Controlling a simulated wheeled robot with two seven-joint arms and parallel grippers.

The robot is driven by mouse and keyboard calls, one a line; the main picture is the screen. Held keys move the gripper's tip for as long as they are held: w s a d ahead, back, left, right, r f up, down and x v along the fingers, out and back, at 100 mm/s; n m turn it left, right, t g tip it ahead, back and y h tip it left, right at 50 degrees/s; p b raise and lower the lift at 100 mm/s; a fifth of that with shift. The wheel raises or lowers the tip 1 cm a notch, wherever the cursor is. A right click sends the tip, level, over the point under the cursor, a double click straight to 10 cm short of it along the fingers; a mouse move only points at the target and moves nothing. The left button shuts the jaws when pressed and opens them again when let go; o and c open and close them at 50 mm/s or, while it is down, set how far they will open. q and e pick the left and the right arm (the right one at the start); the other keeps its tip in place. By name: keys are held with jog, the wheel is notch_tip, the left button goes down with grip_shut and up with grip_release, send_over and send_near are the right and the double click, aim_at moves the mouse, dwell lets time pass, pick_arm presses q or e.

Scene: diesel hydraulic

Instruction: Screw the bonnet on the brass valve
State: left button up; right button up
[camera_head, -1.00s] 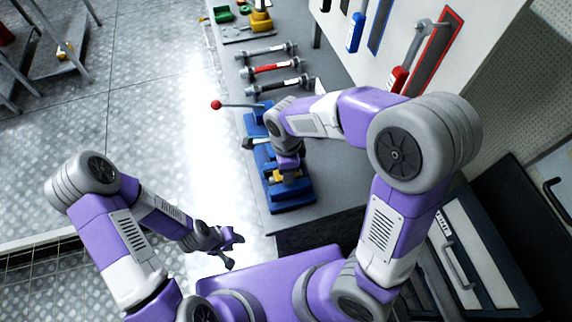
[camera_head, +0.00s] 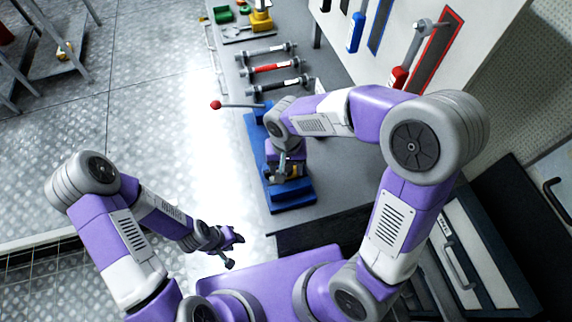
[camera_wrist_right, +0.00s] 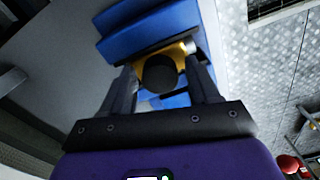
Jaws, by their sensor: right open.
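The brass valve (camera_wrist_right: 146,80) sits in a blue fixture (camera_head: 292,196) near the front of the bench; in the head view it is mostly hidden by my right gripper (camera_head: 288,170). In the right wrist view, a dark round part (camera_wrist_right: 160,75) shows in front of the brass, between the fingers of my right gripper (camera_wrist_right: 163,80). Those fingers are open, one on each side of the dark part, with gaps visible. I cannot tell whether this part is the bonnet. My left gripper (camera_head: 236,252) is open and empty, away from the bench.
A lever with a red knob (camera_head: 216,105) sticks out left of the blue fixture. Several bar-shaped tools (camera_head: 270,68) lie further back on the bench (camera_head: 322,190). A tool panel (camera_head: 480,30) rises on the right.

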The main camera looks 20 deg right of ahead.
jog(key=n, duration=0.7)
jog(key=c, duration=0.8)
jog(key=m, duration=0.3)
jog(key=shift+m, duration=0.3)
jog(key=m, duration=1)
jog(key=shift+m, duration=0.4)
jog(key=o, duration=1)
